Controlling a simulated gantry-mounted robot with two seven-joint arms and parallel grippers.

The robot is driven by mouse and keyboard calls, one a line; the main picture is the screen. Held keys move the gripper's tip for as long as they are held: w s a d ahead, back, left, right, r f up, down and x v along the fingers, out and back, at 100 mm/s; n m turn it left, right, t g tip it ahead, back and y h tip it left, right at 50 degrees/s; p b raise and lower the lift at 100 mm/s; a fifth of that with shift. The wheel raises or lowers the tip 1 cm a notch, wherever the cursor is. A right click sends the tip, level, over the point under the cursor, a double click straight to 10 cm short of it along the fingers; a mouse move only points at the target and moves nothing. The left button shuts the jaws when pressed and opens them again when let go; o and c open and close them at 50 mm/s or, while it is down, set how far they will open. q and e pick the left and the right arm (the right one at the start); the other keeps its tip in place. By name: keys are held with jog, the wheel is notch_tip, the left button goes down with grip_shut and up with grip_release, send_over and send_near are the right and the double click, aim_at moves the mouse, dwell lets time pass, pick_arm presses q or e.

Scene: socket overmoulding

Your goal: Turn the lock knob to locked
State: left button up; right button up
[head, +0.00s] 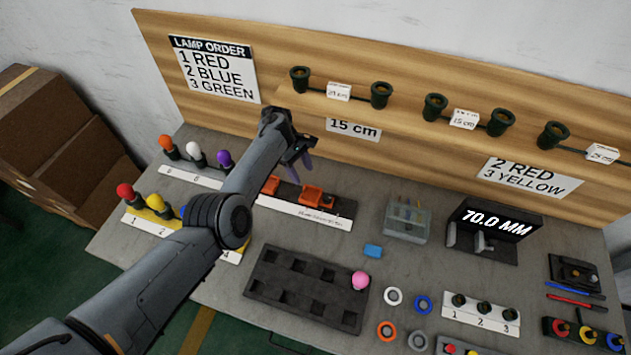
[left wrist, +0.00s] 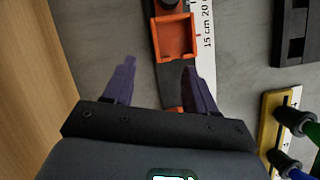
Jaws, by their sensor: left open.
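My left gripper (head: 300,163) hangs above the rear of the grey bench, its two purple fingers apart and empty. In the left wrist view, the left gripper (left wrist: 157,66) points toward an orange clamp block (left wrist: 176,38) on a dark rail beside a white scale strip. A dark round part, possibly the lock knob, is cut off at the top edge of that view (left wrist: 170,4). In the head view, a second orange block (head: 310,196) has a small dark part (head: 327,200) at its right. My forearm partly covers the rail. No lock marking is readable. My right gripper is not seen.
Coloured lamps (head: 194,153) stand at the left. A black tray (head: 306,288) with square pockets and a pink ball (head: 360,280) lies in front. A display (head: 497,222) reads 70.0 MM. A wooden back panel (head: 410,70) with a shelf rises behind the bench.

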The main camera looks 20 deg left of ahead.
pick_arm(q)
jog(key=a+b, duration=0.1)
jog(key=a, duration=0.1)
jog(key=w+a+b, duration=0.1)
jog(key=a, duration=0.1)
jog(key=shift+a, duration=0.1)
jog(key=shift+c, duration=0.2)
